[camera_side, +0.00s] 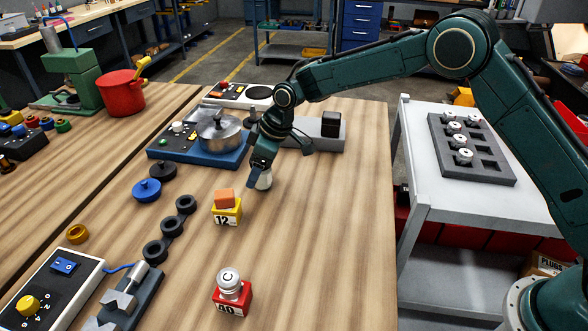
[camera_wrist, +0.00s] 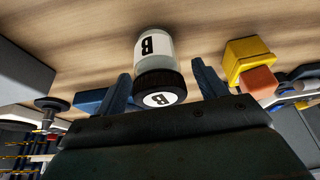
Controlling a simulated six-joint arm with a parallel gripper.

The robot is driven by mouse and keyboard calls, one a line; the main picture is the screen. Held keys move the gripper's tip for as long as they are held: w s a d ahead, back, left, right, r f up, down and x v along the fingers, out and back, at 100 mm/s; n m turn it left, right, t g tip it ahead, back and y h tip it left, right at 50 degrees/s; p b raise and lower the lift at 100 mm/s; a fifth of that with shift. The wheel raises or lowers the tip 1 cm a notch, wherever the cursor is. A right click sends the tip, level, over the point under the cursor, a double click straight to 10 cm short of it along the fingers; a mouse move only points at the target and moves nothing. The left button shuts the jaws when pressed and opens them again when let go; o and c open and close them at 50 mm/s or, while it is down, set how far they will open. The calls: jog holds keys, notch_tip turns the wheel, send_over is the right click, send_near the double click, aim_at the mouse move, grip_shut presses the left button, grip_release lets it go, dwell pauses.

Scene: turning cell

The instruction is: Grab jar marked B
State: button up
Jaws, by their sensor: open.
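The jar marked B (camera_wrist: 158,62) shows in the wrist view with a black lid and white labels reading B. It stands on the wooden table between the two fingers of my open gripper (camera_wrist: 160,88), with a visible gap on the right side. In the side view my gripper (camera_side: 260,178) is low over the table. There the jar's pale body (camera_side: 264,181) shows just beside the fingers, and the rest of it is hidden behind them.
A yellow block marked 12 (camera_side: 228,212) with an orange block on top stands close by. A red block marked 40 (camera_side: 232,300) carries a silver piece marked C. A blue device with a metal pot (camera_side: 220,135) sits behind left. The table's right side is clear.

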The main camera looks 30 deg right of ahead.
jog(key=c, duration=1.1)
jog(key=shift+r, duration=0.15)
notch_tip(320, 180, up, 20)
dwell(0.3)
dwell(0.5)
